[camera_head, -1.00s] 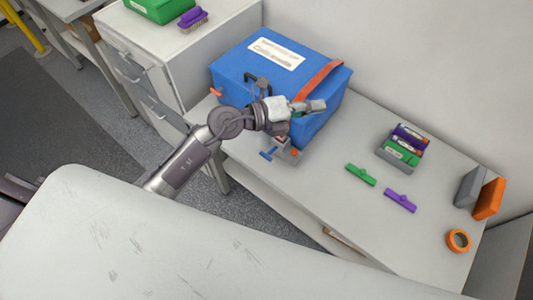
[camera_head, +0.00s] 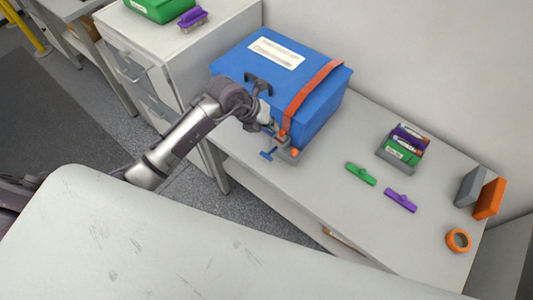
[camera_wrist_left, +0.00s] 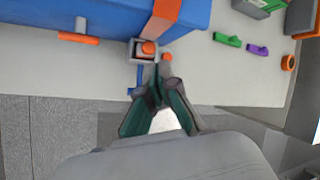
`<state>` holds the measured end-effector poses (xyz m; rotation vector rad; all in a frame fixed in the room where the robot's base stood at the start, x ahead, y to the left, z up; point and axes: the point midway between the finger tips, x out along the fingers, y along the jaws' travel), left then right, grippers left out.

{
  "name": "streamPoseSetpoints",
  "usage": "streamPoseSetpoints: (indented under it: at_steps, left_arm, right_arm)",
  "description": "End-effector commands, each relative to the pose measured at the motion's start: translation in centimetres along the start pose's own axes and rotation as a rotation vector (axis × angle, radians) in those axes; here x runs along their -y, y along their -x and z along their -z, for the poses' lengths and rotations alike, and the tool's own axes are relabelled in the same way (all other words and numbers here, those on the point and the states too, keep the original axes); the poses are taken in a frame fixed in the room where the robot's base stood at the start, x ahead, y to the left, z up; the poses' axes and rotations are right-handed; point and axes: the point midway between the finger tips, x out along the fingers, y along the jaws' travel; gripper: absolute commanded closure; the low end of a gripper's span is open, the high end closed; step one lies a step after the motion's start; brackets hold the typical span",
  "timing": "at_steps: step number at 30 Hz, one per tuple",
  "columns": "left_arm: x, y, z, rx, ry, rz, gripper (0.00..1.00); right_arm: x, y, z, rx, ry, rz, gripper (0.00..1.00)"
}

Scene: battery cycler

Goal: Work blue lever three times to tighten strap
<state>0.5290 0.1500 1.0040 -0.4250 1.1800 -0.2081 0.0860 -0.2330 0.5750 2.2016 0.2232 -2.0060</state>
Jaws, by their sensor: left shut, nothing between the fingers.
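The blue lever (camera_head: 268,155) sticks out from the front of a small grey ratchet unit (camera_head: 285,157) with orange parts, at the front of a blue box (camera_head: 240,70). An orange strap (camera_head: 310,88) runs over the box lid and down its front. In the left wrist view the lever (camera_wrist_left: 139,76) hangs just left of the fingertips, partly hidden by them. My left gripper (camera_wrist_left: 162,84) is shut and empty in front of the ratchet unit. I cannot tell whether it touches the lever. My right gripper is not in view.
A green clip (camera_head: 361,174) and a purple clip (camera_head: 400,200) lie on the white table, right of the box. Behind them stands a grey tray (camera_head: 385,154) with several packs. An orange tape roll (camera_head: 458,241) lies farther right. The table's front right is clear.

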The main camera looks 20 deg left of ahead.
Motion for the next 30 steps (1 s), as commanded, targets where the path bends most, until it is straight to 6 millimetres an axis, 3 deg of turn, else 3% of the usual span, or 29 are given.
streamPoseSetpoints:
  at_steps: [8,18,30]
  left_arm:
    - [-1.1,-1.7,1.2,-0.002,0.000,0.002,1.00]
    - [-3.5,-5.0,3.6,-0.001,0.000,0.001,1.00]
    - [-4.4,-6.1,4.4,0.001,0.000,0.002,1.00]
  right_arm:
    - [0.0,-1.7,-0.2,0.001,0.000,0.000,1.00]
    - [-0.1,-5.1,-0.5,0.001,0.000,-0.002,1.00]
    - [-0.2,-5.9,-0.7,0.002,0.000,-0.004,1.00]
